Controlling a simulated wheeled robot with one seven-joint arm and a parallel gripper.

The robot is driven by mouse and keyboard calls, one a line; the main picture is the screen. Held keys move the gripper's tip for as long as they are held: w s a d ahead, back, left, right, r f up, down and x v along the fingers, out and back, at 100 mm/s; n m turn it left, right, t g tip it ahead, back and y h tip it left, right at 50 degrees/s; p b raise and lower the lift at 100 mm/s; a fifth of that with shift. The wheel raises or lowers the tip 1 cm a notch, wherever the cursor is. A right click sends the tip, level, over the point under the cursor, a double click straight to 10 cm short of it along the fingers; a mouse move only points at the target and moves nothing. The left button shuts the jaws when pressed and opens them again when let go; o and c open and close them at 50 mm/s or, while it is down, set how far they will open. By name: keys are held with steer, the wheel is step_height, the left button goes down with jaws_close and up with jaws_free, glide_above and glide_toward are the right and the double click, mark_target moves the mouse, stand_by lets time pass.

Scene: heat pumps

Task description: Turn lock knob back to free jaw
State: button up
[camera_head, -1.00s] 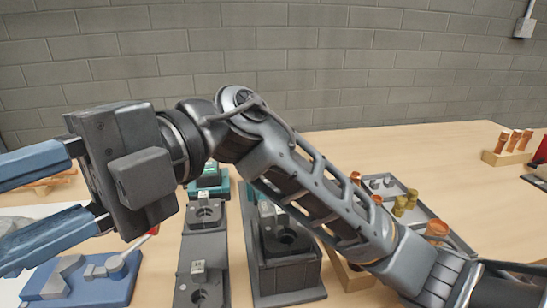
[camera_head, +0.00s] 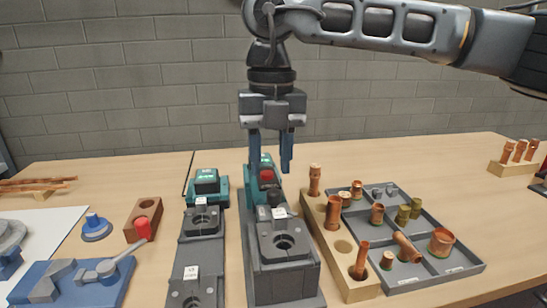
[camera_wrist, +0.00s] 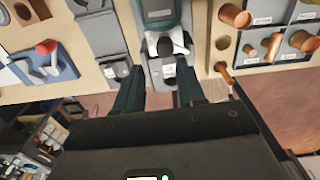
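A long grey fixture (camera_head: 285,275) stands at the middle of the table, with a round-holed jaw block and a white label. A small dark knob (camera_head: 273,197) stands behind the label. A dark round knob (camera_wrist: 165,46) also shows in the wrist view, between and beyond the fingertips. A teal unit with a red button (camera_head: 267,175) is at the fixture's rear. My gripper (camera_head: 270,168) points down over the fixture's rear, its two blue fingers apart and empty. In the wrist view my gripper (camera_wrist: 160,68) is also open. I cannot tell the knob's turn angle.
A second grey fixture (camera_head: 201,252) with a teal unit stands close on the left. A blue bender with a red-tipped lever (camera_head: 110,270) is further left. A wooden rack (camera_head: 335,250) and a grey tray (camera_head: 440,270) of copper fittings crowd the right side.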

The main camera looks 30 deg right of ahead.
mark_target(274, 190)
steer(key=shift+w+d, duration=0.1)
steer(key=shift+d, duration=0.3)
steer(key=shift+f, duration=0.15)
steer(key=shift+f+b, duration=1.7)
steer(key=shift+f, duration=1.8)
steer(key=shift+c, duration=0.3)
steer(key=shift+f, duration=0.15)
steer(key=c, duration=0.5)
